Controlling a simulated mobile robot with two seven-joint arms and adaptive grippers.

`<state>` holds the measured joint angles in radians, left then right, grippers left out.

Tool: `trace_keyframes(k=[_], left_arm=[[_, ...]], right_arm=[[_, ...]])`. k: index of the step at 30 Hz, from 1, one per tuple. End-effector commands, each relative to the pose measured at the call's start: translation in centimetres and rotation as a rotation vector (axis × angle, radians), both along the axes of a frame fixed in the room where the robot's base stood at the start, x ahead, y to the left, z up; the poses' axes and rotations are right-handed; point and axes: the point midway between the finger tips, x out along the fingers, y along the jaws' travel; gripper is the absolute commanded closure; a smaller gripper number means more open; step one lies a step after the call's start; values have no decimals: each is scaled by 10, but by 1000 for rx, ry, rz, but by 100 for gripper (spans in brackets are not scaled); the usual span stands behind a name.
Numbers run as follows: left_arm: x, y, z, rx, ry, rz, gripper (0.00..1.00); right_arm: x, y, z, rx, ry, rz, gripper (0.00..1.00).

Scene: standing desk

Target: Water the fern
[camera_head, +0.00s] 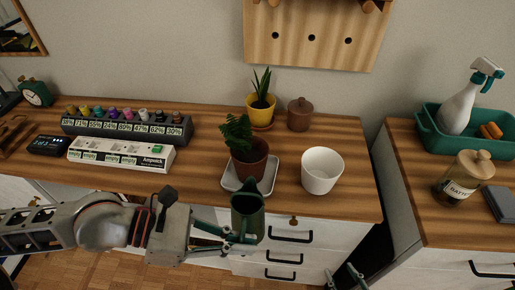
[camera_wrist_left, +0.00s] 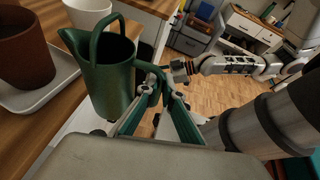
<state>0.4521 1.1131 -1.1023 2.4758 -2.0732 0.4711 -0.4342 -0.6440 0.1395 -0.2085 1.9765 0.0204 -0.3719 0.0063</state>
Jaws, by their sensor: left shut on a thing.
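The fern (camera_head: 238,132) stands upright in a brown pot (camera_head: 250,166) on a white square saucer (camera_head: 268,181) near the desk's front edge. A dark green watering can (camera_head: 247,222) is held upright just in front of the saucer; it also shows in the left wrist view (camera_wrist_left: 108,82). My left gripper (camera_head: 238,240) is shut on the can, at its handle side. The brown pot (camera_wrist_left: 24,52) shows close to the can in the left wrist view, but the fern's leaves are out of that frame. My right gripper (camera_head: 345,276) is low at the bottom edge, its fingers apart and empty.
A white pot (camera_head: 322,172) stands right of the saucer. A yellow pot plant (camera_head: 261,106) and a brown lidded jar (camera_head: 300,115) are behind. A power strip (camera_head: 122,154) and a rack of small bottles (camera_head: 125,126) lie left. A gap separates the right counter (camera_head: 415,200).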

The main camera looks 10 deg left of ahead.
Motion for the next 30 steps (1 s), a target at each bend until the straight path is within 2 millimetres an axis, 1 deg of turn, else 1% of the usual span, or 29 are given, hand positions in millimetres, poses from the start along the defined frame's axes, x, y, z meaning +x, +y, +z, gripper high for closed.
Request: trace_keyframes(k=[9, 30], left_arm=[[-4, -1, -4, -4, -49, -2, 100], [-4, 0, -4, -3, -48, -1, 100]], right_arm=[[0, 0, 0, 2, 2, 0, 61], [-2, 1, -1, 1, 5, 1, 61]])
